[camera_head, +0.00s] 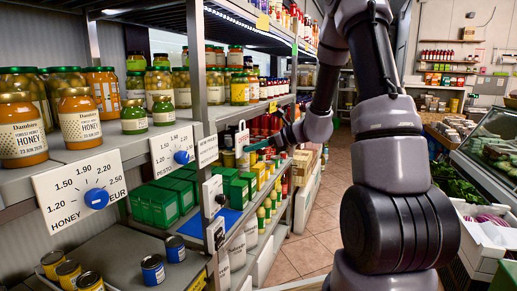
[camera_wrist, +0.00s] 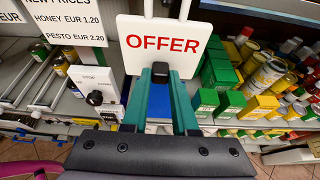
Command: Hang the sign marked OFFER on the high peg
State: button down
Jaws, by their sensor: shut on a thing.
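The white OFFER sign (camera_wrist: 135,58), with red letters, is upright between the teal fingertips of my gripper (camera_wrist: 161,75). The fingers are closed on its lower middle. In the head view the sign (camera_head: 242,140) shows nearly edge-on beside the shelf upright, with my gripper (camera_head: 262,145) to its right. Two white plates with dark pegs are fixed to the upright, an upper one (camera_head: 210,188) and a lower one (camera_head: 214,229). The sign is above and apart from the upper plate. One plate (camera_wrist: 90,76) with a black peg shows left of my fingers in the wrist view.
Shelves of jars, green boxes (camera_head: 153,206) and bottles flank the upright. White dial cards for honey (camera_head: 72,191) and pesto (camera_head: 163,155) face the aisle. A price notice (camera_wrist: 65,22) is at the wrist view's upper left. The tiled aisle (camera_head: 312,240) is free.

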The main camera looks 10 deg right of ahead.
jog(key=shift+w+a+f, duration=0.1)
jog(key=shift+w+a, duration=0.5)
jog(key=shift+a, duration=0.25)
jog(key=shift+w+a+f, duration=0.3)
jog(key=shift+a+f, duration=0.1)
jog(key=c, duration=0.6)
grip_release()
